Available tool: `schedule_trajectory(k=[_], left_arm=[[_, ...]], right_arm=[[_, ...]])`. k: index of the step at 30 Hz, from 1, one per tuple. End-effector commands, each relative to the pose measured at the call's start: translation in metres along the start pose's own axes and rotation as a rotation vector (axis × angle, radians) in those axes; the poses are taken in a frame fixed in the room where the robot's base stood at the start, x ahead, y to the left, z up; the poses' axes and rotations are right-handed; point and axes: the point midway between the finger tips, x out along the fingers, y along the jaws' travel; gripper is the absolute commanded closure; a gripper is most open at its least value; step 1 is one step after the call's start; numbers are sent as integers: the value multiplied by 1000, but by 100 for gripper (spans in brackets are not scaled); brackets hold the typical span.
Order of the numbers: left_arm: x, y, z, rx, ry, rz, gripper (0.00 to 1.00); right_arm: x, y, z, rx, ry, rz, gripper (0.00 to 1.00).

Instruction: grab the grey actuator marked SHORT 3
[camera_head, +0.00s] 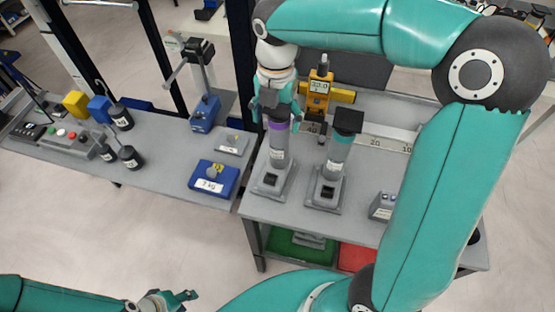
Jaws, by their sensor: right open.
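Two grey cylindrical actuators stand upright on the grey bench. The left actuator (278,153) has a purple band near its top and a white label; the right actuator (334,168) has a teal band and a dark square top. Their labels are too small to read, so I cannot tell which is SHORT 3. My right gripper (277,112) points down at the top of the left actuator, open, with fingers at its sides; contact is unclear. My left gripper (180,298) is low at the bottom left, away from the bench, and its opening is unclear.
A yellow device with a display (319,87) stands behind the actuators, near a ruler plate (385,143). A blue weight block (213,180) lies on the left bench by a blue-based lever press (205,115). Green (285,245) and red (355,259) bins sit below.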

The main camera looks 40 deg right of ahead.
Motion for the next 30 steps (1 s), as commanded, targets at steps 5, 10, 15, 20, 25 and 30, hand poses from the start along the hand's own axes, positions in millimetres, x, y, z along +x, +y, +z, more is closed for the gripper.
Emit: schedule_trajectory(k=[5, 10, 15, 20, 25, 30], left_arm=[[0, 0, 0, 0, 0, 0, 60], [0, 0, 0, 0, 0, 0, 60], [0, 0, 0, 0, 0, 0, 60], [0, 0, 0, 0, 0, 0, 60], [0, 0, 0, 0, 0, 0, 60], [0, 0, 0, 0, 0, 0, 60]], right_arm=[[6, 0, 0, 0, 0, 1, 21], [5, 0, 0, 0, 0, 1, 29], [5, 0, 0, 0, 0, 1, 58], [5, 0, 0, 0, 0, 1, 84], [5, 0, 0, 0, 0, 1, 100], [4, 0, 0, 1, -1, 4, 100]])
